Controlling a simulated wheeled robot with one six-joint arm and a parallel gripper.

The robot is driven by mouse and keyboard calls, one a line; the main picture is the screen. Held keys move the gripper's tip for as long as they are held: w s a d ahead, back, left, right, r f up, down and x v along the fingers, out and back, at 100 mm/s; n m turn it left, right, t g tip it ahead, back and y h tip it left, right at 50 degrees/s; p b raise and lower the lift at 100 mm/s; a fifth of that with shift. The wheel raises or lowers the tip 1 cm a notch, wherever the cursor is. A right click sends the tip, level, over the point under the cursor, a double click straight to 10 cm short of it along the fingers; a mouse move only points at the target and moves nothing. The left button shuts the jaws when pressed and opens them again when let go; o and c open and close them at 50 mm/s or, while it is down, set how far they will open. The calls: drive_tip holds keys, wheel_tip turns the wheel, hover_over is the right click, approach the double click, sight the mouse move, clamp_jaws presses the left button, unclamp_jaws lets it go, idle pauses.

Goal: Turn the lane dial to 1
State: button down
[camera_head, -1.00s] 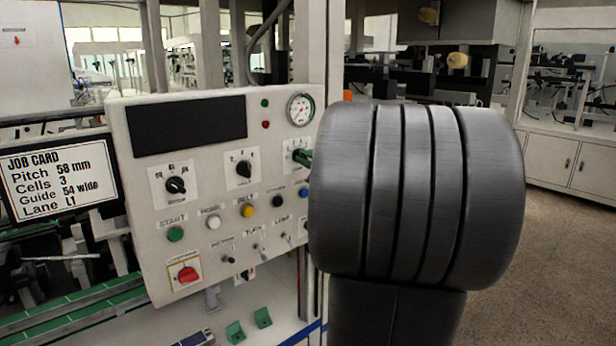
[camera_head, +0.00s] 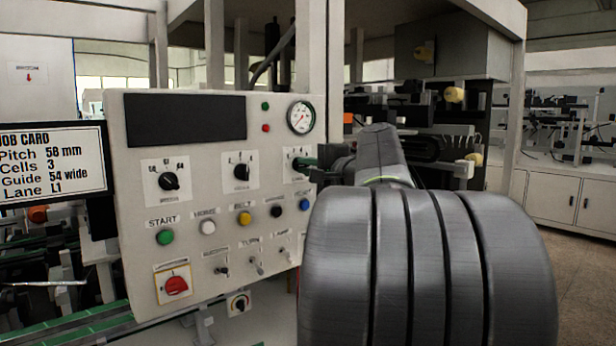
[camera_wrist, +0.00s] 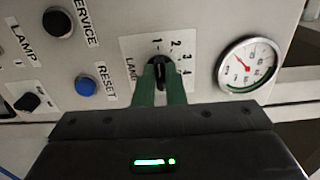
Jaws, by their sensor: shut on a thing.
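The lane dial (camera_wrist: 160,72) is a black knob on a white plate marked 1, 2, 3 and 4 in the wrist view. My gripper (camera_wrist: 160,92) is shut on it, one green finger on each side. The upper end of the knob appears to face the 1, but the fingers cover much of it, so its exact setting is hard to tell. In the head view the dial's plate (camera_head: 297,160) sits at the panel's right side, and my gripper (camera_head: 309,164) reaches it from the right, hiding the knob.
The control panel (camera_head: 200,240) carries two other dials (camera_head: 168,181), coloured buttons, small switches and a red rotary switch (camera_head: 176,285). A pressure gauge (camera_wrist: 248,64) is close to the lane dial. A blue reset button (camera_wrist: 86,86) is to its left. The job card (camera_head: 50,163) reads Lane L1.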

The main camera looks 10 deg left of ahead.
idle(0.4)
drive_tip(key=c, duration=1.5)
unclamp_jaws()
drive_tip(key=v, duration=1.3)
drive_tip(key=shift+s+d+b, duration=0.25)
drive_tip(key=shift+d+b, duration=0.05)
drive_tip(key=shift+b, duration=0.1)
drive_tip(key=shift+a, duration=0.1)
drive_tip(key=x, duration=1.3)
drive_tip(key=shift+w+a+p, duration=0.25)
drive_tip(key=shift+p, duration=0.1)
